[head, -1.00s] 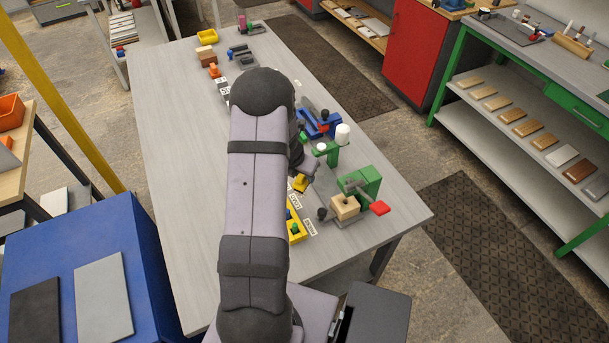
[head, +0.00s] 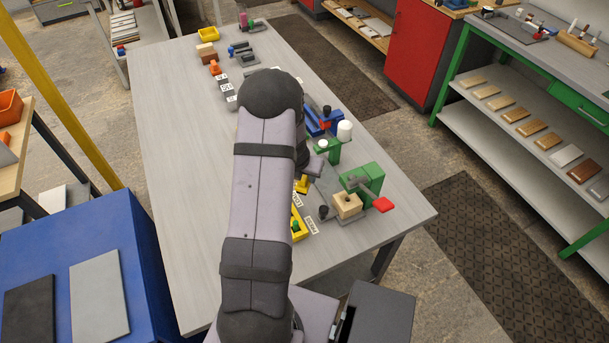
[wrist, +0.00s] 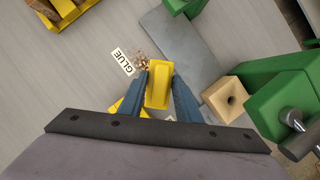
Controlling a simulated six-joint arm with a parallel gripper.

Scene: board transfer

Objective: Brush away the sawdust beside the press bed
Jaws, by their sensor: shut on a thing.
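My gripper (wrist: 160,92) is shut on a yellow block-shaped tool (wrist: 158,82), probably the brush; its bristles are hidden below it. The tool also shows in the head view (head: 302,184), beside my arm. I cannot tell whether the tool touches the table. The green press (head: 366,178) stands to the right, with a holed wooden block (head: 347,205) at its foot.
A red handle (head: 383,205) sticks out at the press's right. A green stand with a white knob (head: 344,130) and a blue fixture (head: 318,122) stand behind. A yellow bin (head: 297,225) lies near my arm. The table's left side (head: 185,150) is clear.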

